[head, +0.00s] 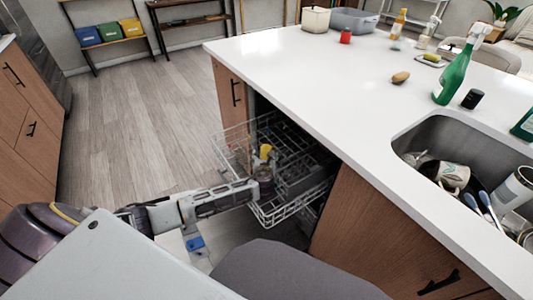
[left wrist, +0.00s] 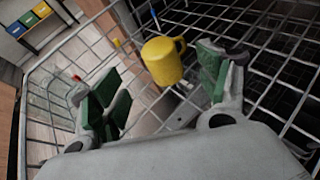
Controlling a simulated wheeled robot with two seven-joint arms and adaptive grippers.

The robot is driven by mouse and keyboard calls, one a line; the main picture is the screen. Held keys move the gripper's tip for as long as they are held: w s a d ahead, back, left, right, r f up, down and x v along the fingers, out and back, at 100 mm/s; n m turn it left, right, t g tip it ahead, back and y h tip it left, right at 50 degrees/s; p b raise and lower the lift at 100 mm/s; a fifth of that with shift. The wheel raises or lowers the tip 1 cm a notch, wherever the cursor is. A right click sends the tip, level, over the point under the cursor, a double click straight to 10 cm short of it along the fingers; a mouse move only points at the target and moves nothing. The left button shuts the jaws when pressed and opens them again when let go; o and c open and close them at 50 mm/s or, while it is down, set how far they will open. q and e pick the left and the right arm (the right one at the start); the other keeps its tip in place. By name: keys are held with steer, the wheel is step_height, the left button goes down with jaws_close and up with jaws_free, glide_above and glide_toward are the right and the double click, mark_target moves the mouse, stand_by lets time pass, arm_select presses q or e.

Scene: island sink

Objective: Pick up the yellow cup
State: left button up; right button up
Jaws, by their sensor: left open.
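The yellow cup (head: 265,152) sits in the wire dishwasher rack (head: 228,139) beside the island. In the left wrist view the cup (left wrist: 162,62) lies beyond the fingertips, between the two fingers, with its handle toward the right finger. My left gripper (left wrist: 160,87) is open, its green-padded fingers spread and nothing between the pads. In the head view the left gripper (head: 264,172) reaches into the rack, just in front of the cup, and partly hides it. My right gripper is not in view.
The white countertop (head: 300,75) overhangs the open dishwasher on the right. The sink (head: 460,135) holds several dishes. A green bottle (head: 452,80) stands behind it. Wire rack sides (left wrist: 50,100) surround the left gripper. The wooden floor at left is clear.

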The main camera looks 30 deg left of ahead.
mark_target(266, 152)
arm_select(q)
steer(key=shift+w+a+f, duration=0.25)
steer(key=shift+w, duration=0.4)
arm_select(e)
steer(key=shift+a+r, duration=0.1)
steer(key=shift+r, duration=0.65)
arm_select(q)
steer(key=shift+w, duration=0.1)
steer(key=shift+w+a+f+b, duration=0.15)
steer(key=shift+b, duration=0.15)
steer(key=shift+b+x, duration=0.85)
steer(key=shift+x, duration=1)
steer(key=shift+w+a+f, duration=0.1)
steer(key=shift+w+f, duration=0.05)
steer(key=shift+w, duration=0.25)
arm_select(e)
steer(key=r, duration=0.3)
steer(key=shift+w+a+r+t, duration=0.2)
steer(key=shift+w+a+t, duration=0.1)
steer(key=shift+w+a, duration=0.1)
arm_select(q)
steer(key=shift+c, duration=0.2)
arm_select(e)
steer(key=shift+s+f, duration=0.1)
arm_select(q)
steer(key=c, duration=1.1)
